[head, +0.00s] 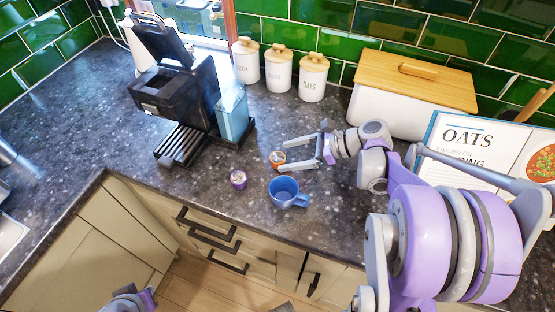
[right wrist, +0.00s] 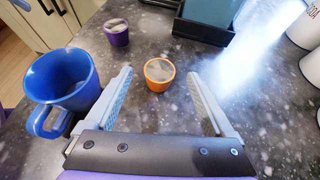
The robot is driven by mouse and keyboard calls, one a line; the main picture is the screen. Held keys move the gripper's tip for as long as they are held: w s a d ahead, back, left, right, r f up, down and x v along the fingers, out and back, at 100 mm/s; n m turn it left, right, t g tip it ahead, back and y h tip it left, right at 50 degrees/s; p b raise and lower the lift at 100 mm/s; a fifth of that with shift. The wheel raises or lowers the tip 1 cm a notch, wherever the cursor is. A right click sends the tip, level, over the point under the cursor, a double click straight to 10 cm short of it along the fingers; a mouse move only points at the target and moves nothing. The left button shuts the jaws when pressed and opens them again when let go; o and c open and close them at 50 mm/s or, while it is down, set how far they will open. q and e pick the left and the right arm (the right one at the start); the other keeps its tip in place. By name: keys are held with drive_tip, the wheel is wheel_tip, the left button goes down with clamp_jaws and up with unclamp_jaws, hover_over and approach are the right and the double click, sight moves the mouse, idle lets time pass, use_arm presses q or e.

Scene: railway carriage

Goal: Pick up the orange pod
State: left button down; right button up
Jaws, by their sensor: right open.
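The orange pod (head: 277,157) stands on the dark speckled counter, between the coffee machine and my right gripper. In the right wrist view the orange pod (right wrist: 159,74) sits upright, ahead of and between the open fingers. My right gripper (head: 282,154) is open and empty, its fingers pointing left around or just short of the pod; the right wrist view also shows the gripper (right wrist: 165,95). A purple pod (head: 238,179) stands to the left, also seen in the right wrist view (right wrist: 116,32). Part of my left arm (head: 130,301) shows at the bottom left; its fingers are not visible.
A blue mug (head: 287,192) stands close to the gripper's front finger, also in the right wrist view (right wrist: 62,80). A black coffee machine (head: 175,95) with a blue tank (head: 233,115) stands left. White canisters (head: 277,70), a bread bin (head: 400,105) and a cookbook (head: 480,145) stand behind.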

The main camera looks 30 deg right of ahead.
sight(278, 161)
drive_tip(key=shift+x, duration=1.25)
clamp_jaws()
